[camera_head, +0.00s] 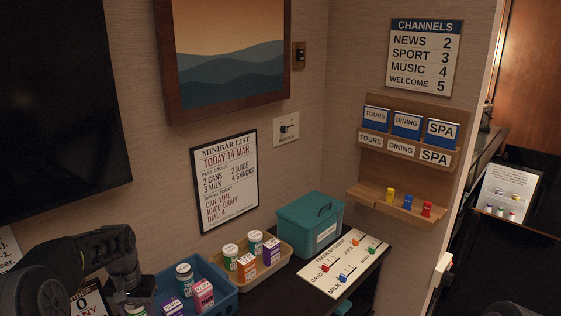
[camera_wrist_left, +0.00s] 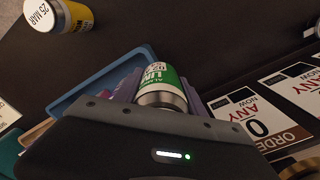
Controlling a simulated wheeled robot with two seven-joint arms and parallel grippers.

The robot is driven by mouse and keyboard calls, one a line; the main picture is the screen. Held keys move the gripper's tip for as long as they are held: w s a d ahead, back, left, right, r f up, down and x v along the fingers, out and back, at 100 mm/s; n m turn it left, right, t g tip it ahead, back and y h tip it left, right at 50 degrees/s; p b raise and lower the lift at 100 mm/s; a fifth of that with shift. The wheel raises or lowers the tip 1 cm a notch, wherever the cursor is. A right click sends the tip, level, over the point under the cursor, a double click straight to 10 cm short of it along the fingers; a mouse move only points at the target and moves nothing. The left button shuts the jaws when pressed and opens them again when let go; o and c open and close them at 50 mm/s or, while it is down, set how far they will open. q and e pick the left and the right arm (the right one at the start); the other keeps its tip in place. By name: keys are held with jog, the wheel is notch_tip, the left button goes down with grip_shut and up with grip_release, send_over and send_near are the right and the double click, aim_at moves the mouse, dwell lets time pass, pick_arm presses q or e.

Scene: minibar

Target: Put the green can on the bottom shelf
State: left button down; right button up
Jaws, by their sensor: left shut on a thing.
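In the left wrist view the green can (camera_wrist_left: 163,86), with a white band reading LIME and a silver end, sits between the fingers of my left gripper (camera_wrist_left: 160,88). The gripper is shut on it. In the head view my left gripper (camera_head: 134,297) is at the lower left, just left of the blue bin (camera_head: 232,294), and only a bit of the can (camera_head: 136,311) shows at the bottom edge. My right gripper is not in view. I cannot make out a bottom shelf in either view.
A tan bin (camera_head: 285,257) with cans and cartons and a teal box (camera_head: 308,225) stand behind.

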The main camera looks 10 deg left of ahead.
pick_arm(q)
jog(key=shift+m, duration=0.9)
jog(key=d+r, duration=0.1)
jog(key=d, duration=0.6)
jog(key=d+r, duration=0.1)
jog(key=d, duration=0.6)
jog(key=s+d+r, duration=0.1)
jog(key=d, duration=0.6)
jog(key=shift+r, duration=0.1)
jog(key=shift+a, duration=0.1)
